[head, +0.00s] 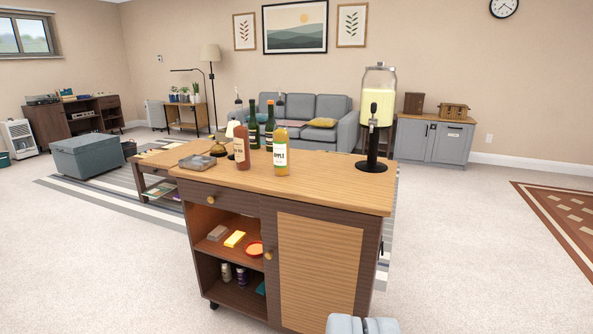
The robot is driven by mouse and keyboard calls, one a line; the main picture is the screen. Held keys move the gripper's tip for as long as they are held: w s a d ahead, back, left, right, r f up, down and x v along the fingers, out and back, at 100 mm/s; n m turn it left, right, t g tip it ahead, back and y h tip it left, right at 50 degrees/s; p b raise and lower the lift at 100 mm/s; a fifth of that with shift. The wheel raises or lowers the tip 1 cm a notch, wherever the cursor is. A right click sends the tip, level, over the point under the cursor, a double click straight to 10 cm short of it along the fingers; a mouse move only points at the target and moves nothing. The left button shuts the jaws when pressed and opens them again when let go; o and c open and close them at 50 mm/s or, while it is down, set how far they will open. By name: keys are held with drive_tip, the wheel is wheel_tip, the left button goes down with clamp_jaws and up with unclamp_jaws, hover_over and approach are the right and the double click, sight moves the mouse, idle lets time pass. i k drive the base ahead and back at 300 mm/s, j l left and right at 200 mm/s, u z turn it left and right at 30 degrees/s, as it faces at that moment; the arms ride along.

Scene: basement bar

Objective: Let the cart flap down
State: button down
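The cart (318,191) stands in the middle of the head view, with a light wood top, a dark body, open shelves at left and a slatted door at right. Its top looks level. I cannot make out a seam that marks off the flap. A small pale fitting shows at the cart's right side, mostly hidden by the angle. My gripper (362,325) shows only as grey rounded parts at the bottom edge, in front of the cart's door and apparently empty. Its fingers are cut off, so its opening is hidden.
On the cart top stand several bottles (281,152), a grey tray (197,161) and a drink dispenser (377,115) near the right end. A low table (148,183) is behind at left. The carpet (480,265) right of the cart is clear up to a patterned rug (560,220).

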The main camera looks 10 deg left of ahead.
sight(168, 158)
drive_tip(key=i+j, duration=0.7)
drive_tip(key=i, duration=0.25)
drive_tip(key=i+j+u, duration=0.1)
drive_tip(key=i+j, duration=0.55)
drive_tip(key=i, duration=0.3)
drive_tip(key=i+j, duration=0.3)
drive_tip(key=i, duration=0.2)
drive_tip(key=i+j, duration=0.3)
drive_tip(key=i, duration=0.15)
drive_tip(key=j+u, duration=0.05)
